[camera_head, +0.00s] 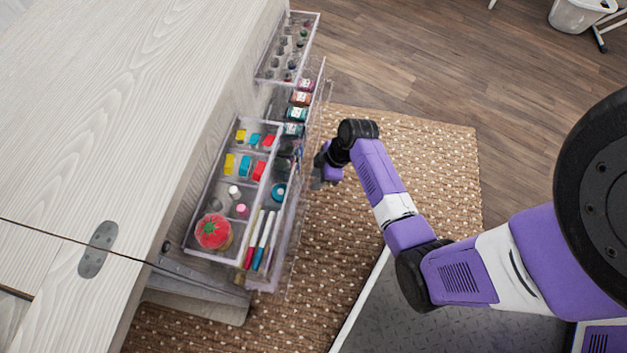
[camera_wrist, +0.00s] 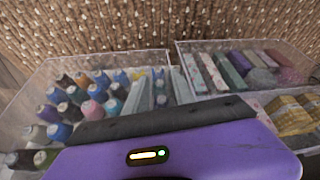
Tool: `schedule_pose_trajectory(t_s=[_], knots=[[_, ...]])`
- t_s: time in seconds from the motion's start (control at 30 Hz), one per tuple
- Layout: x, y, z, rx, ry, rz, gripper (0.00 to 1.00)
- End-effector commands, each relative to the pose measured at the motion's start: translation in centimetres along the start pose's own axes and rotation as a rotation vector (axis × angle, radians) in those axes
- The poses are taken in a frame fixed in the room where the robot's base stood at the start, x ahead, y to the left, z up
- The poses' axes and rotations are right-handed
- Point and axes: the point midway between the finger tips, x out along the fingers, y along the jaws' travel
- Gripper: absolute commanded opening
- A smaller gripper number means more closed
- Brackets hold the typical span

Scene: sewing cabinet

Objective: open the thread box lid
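The thread box, a clear box (camera_wrist: 35,82) with several coloured thread spools standing in it, is at left in the wrist view. Its clear lid is hard to make out against the walls. In the head view my gripper (camera_head: 319,175) is low beside the outer side of the clear boxes, over the woven rug. In the wrist view two pale grey fingers (camera_wrist: 162,92) stand apart with spools showing between them, and nothing is seen held. Whether the fingers touch the box cannot be told.
A second clear box (camera_wrist: 235,43) with folded coloured pieces stands right of the thread box. The pale wooden cabinet (camera_head: 130,100) is at left. The rug (camera_head: 420,150) beyond my arm is clear.

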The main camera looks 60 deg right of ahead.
Motion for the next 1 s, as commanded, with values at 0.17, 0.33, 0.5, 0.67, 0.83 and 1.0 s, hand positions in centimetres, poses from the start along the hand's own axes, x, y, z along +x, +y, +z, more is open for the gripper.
schedule_pose_trajectory(t_s=[0.17, 0.33, 0.5, 0.67, 0.83, 1.0], knots=[[1.8, 0.1, 0.1, 0.000, 0.000, 0.001, 0.30], [2.1, 0.1, 0.0, 0.000, 0.000, 0.002, 0.30], [2.0, 0.1, 0.0, 0.000, 0.000, 0.002, 0.30], [2.0, 0.1, 0.0, 0.000, 0.000, 0.002, 0.00], [2.0, 0.0, 0.0, 0.000, 0.000, 0.001, 0.00], [2.0, 0.0, 0.0, 0.000, 0.000, 0.001, 0.00]])
